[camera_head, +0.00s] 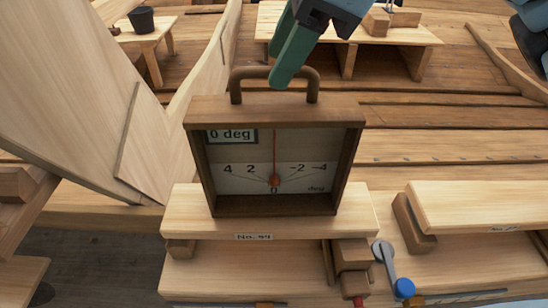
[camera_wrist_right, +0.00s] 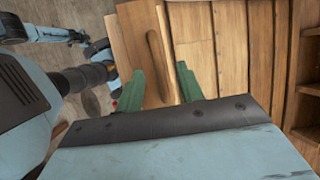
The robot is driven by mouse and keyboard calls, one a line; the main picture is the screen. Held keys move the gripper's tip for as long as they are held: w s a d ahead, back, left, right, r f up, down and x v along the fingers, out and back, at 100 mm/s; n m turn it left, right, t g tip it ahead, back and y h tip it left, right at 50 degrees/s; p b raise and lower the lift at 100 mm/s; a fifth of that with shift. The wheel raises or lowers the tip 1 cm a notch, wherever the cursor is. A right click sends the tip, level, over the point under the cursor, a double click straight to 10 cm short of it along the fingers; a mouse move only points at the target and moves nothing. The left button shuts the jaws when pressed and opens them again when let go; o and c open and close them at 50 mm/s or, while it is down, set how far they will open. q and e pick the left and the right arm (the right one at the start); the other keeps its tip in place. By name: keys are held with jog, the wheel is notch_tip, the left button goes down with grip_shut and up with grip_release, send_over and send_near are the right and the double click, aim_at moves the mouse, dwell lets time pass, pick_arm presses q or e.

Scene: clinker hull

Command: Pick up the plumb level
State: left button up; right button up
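The plumb level (camera_head: 272,165) is a wooden box with a pale dial, a red needle at 0 and a "0 deg" label. It stands upright on a pale wooden plank (camera_head: 180,215). Its brown handle (camera_head: 312,80) arches over the top. My right gripper (camera_head: 282,72) reaches down from above, its green fingers at the handle, one covering the middle of the bar. In the right wrist view the fingers are apart, with the handle (camera_wrist_right: 156,52) in line with the gap between them and clear space on both sides. My left gripper is not in view.
Another pale plank (camera_head: 480,205) lies to the right. A bench (camera_head: 350,36) stands behind, and a small table with a dark bucket (camera_head: 141,20) is at back left. A hull panel rises at left.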

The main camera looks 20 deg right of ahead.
jog(key=x, duration=0.3)
jog(key=shift+f, duration=0.3)
grip_shut()
jog(key=shift+r, duration=0.1)
dwell(1.1)
